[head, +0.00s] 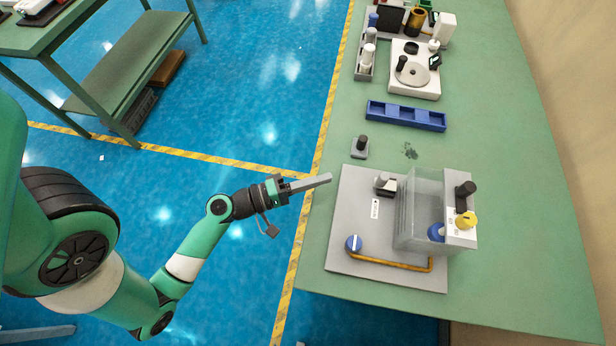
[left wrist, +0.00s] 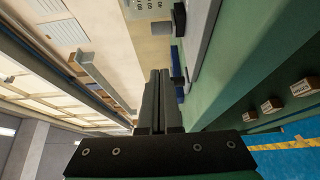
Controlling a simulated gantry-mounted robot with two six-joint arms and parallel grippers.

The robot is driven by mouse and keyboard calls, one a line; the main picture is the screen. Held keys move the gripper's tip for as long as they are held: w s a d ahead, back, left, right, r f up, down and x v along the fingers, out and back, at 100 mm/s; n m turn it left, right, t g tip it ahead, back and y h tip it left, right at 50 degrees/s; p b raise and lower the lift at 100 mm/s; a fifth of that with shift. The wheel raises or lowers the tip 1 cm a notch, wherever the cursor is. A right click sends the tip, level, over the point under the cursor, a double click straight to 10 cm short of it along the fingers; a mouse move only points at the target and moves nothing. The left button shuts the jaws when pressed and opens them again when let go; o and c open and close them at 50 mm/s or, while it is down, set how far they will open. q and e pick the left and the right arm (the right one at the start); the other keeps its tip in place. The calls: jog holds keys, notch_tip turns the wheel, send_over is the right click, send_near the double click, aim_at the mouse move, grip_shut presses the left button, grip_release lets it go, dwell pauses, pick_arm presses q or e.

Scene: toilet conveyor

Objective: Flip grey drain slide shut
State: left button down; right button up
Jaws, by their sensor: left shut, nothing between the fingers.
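A grey base plate (head: 345,205) lies on the green bench and carries a clear tank (head: 422,200). A small grey-and-black part (head: 385,183) sits on the plate left of the tank, above a white label; it may be the drain slide, but I cannot tell its position. My left gripper (head: 327,179) is shut and empty, left of the plate's edge and apart from it, pointing right. Its closed fingers (left wrist: 159,95) also show in the left wrist view, where the slide cannot be made out. My right gripper is not in view.
The bench's right side is clear.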

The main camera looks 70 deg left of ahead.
pick_arm(q)
jog(key=shift+s+a, duration=0.2)
jog(key=shift+s, duration=1)
